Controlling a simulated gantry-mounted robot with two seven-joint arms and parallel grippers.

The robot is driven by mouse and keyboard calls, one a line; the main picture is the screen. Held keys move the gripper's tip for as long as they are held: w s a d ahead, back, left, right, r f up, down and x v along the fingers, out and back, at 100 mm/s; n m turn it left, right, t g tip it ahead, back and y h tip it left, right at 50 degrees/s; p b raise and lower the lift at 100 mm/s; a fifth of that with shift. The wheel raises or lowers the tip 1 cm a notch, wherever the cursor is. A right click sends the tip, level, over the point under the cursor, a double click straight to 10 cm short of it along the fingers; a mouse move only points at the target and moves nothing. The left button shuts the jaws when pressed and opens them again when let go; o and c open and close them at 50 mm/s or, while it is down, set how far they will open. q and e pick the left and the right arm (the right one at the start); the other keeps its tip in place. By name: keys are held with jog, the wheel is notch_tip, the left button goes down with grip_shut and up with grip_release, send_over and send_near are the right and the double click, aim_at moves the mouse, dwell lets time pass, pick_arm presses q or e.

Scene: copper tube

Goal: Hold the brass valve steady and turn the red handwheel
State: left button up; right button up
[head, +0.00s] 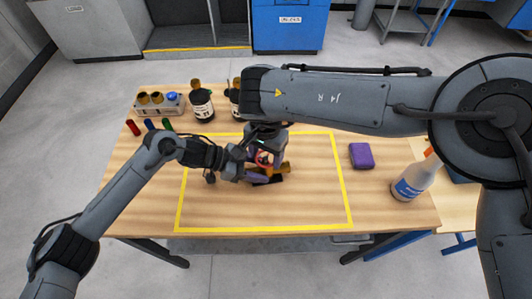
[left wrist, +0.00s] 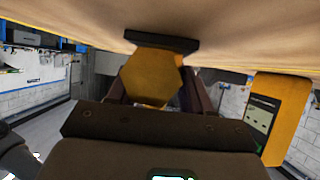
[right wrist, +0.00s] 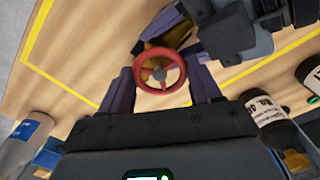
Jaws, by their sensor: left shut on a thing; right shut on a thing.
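The brass valve (left wrist: 151,78) shows as a yellow hexagonal body between the fingers of my left gripper (head: 256,168) in the left wrist view. A dark flat piece sits at its top, against the wooden surface. My left gripper is shut on the valve. The red handwheel (right wrist: 160,74) is a spoked ring with a grey hub, in the right wrist view. My right gripper (right wrist: 163,82) is shut on it from above, one purple finger at each side. In the head view the handwheel (head: 264,158) is small and partly covered by my right gripper; most of the valve is hidden.
Dark bottles (head: 202,106) and a rack (head: 160,104) stand at the back left. A purple block (head: 361,156) and a white bottle (head: 412,182) are at the right. The yellow-framed area's front is clear.

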pick_arm(q)
jog(key=shift+w, duration=0.1)
pick_arm(e)
jog(key=shift+s+a, duration=0.1)
jog(key=shift+a, duration=0.05)
jog(key=o, duration=1.1)
jog(key=shift+c, duration=0.2)
